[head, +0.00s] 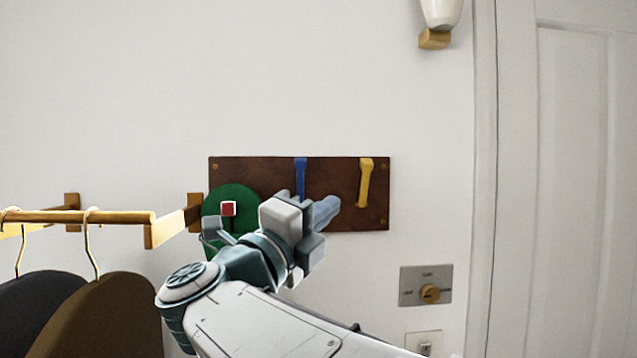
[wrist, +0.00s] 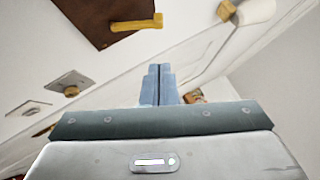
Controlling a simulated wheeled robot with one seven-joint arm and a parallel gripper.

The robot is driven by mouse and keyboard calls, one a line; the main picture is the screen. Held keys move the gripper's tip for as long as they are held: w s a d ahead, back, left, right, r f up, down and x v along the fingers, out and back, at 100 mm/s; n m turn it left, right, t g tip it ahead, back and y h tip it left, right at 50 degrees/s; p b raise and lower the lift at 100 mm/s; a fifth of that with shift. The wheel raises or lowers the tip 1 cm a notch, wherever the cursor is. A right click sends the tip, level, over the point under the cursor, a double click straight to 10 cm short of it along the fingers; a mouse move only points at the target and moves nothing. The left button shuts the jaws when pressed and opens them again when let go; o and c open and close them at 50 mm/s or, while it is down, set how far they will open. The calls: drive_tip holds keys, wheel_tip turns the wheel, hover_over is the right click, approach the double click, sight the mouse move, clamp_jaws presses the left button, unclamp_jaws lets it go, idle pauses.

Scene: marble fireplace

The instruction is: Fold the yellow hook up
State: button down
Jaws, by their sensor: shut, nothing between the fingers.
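The yellow hook (head: 366,183) is on the right part of a dark brown wall board (head: 335,215). In the head view it looks like an upright bar with a wider top end. In the wrist view the yellow hook (wrist: 135,24) shows at the top, left of centre, by the board's edge (wrist: 90,18). My gripper (head: 328,210) is in front of the board, left of and a little lower than the yellow hook in the head view. Its blue-grey fingers (wrist: 158,84) are shut and empty, apart from the hook in the wrist view.
A blue hook (head: 300,178) is left of the yellow one, partly behind my gripper. A green disc with a red block (head: 228,209) hangs farther left. A wooden rail (head: 90,216) holds hangers. A dial plate (head: 425,285) is lower right. Wall right of the board is clear.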

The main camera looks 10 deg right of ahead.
sight(363, 176)
drive_tip(key=shift+m+g+h, duration=0.4)
drive_tip(key=shift+m+g, duration=0.2)
drive_tip(key=shift+m, duration=0.1)
drive_tip(key=p+x, duration=0.2)
drive_tip(key=x, duration=0.2)
drive_tip(key=p+x, duration=0.1)
drive_tip(key=x, duration=0.3)
drive_tip(key=p+x, duration=0.2)
drive_tip(key=x, duration=0.1)
drive_tip(key=shift+w+r+p, duration=0.35)
drive_tip(key=shift+w+r, duration=0.05)
drive_tip(key=shift+w, duration=0.1)
drive_tip(key=shift+w+r, duration=0.15)
drive_tip(key=shift+w, duration=0.45)
drive_tip(key=shift+d, duration=0.1)
